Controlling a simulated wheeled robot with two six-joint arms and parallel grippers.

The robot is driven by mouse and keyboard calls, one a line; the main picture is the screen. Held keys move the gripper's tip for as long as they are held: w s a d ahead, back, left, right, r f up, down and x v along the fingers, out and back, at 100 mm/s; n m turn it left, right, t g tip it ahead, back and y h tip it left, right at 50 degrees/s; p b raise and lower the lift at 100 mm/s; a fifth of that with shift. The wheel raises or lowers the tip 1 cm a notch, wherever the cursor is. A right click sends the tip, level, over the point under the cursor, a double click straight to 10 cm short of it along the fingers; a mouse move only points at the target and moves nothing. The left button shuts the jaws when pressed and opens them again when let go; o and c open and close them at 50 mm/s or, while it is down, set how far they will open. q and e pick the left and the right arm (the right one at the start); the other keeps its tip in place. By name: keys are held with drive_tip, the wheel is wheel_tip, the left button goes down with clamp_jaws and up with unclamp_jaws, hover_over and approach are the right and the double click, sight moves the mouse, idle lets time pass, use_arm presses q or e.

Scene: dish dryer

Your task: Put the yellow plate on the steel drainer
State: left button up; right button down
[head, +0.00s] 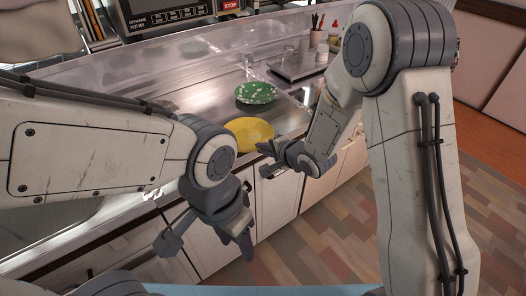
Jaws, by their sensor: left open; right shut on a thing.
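The yellow plate (248,133) is at the front edge of the counter, nearly level. My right gripper (268,158) is shut on its right rim. I cannot tell whether the plate touches the surface under it. The steel drainer seems to be the shiny metal surface (218,100) behind and left of the plate; my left arm hides part of it. My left gripper (205,246) is open and empty, low in front of the cabinet doors, apart from the plate.
A green patterned plate (256,92) lies on the metal surface just behind the yellow plate. A flat dark-edged tray (300,64), bottles (322,54) and a cup of utensils (316,37) stand at the back right. Cabinets (277,201) front the counter.

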drive_tip(key=shift+f, duration=0.25)
drive_tip(key=shift+f, duration=0.1)
drive_tip(key=c, duration=1.4)
unclamp_jaws()
drive_tip(key=shift+f, duration=0.15)
drive_tip(key=o, duration=0.4)
